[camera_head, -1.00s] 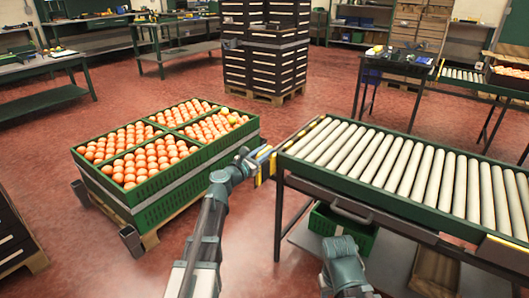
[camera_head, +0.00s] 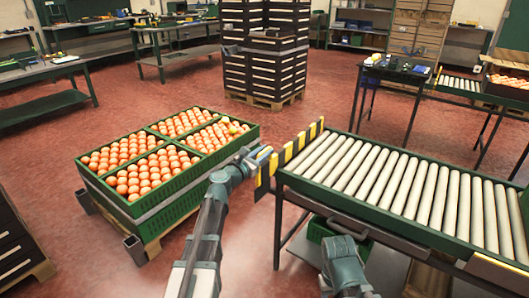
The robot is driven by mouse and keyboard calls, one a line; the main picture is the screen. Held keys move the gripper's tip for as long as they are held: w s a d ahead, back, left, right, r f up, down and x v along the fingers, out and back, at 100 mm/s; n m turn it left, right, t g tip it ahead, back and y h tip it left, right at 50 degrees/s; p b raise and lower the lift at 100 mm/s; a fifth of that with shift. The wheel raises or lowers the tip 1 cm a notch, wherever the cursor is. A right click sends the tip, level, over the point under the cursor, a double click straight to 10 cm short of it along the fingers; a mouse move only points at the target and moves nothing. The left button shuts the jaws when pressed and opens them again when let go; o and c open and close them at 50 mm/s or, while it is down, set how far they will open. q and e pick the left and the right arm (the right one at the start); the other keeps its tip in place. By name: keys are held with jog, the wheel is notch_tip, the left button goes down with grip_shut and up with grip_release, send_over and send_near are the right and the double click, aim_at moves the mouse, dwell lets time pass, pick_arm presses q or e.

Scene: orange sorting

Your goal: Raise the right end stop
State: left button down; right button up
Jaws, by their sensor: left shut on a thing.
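A yellow and black striped end stop (camera_head: 303,143) stands at the left end of the roller conveyor (camera_head: 392,178), its upper edge above the rollers. A striped part also shows below, beside the conveyor's near left corner. My left gripper (camera_head: 264,161) is at the near end of this end stop, shut on it, with the contact partly hidden by the fingers.
Green crates of oranges (camera_head: 166,165) stand on a pallet left of my left arm. A green bin (camera_head: 322,228) sits under the conveyor. A stack of dark crates (camera_head: 262,62) stands at the back. A small table (camera_head: 392,73) is behind the conveyor. Red floor lies open between them.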

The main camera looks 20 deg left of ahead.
pick_arm(q)
jog(key=shift+w+a, duration=0.1)
jog(key=shift+a, duration=0.1)
jog(key=c, duration=0.8)
grip_release()
jog(key=shift+o, duration=0.2)
jog(key=v, duration=1.4)
jog(key=shift+d+r, duration=0.1)
jog(key=shift+d, duration=0.05)
